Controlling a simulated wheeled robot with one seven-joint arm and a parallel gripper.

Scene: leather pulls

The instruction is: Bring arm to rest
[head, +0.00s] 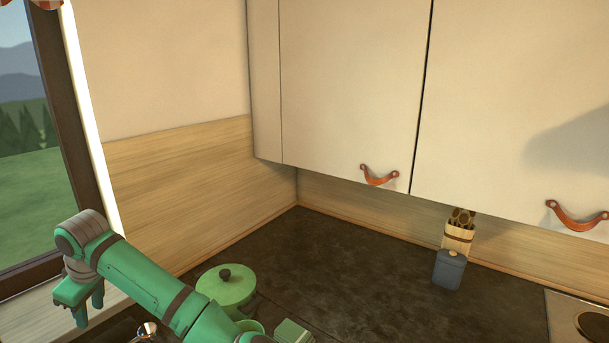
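My green arm (150,280) reaches from the bottom middle up to the left and bends down at the wrist. My gripper (89,308) hangs at the lower left, by the window, with its fingers pointing down. Its two fingers are apart and nothing shows between them. It is clear of the cabinet doors.
White wall cabinets with leather pulls, one on the left door (380,177) and one on the right (577,217), are shut. The dark counter (370,265) holds a green lidded pot (226,288), a blue jar (449,270) and a utensil holder (458,238). The counter's middle is clear.

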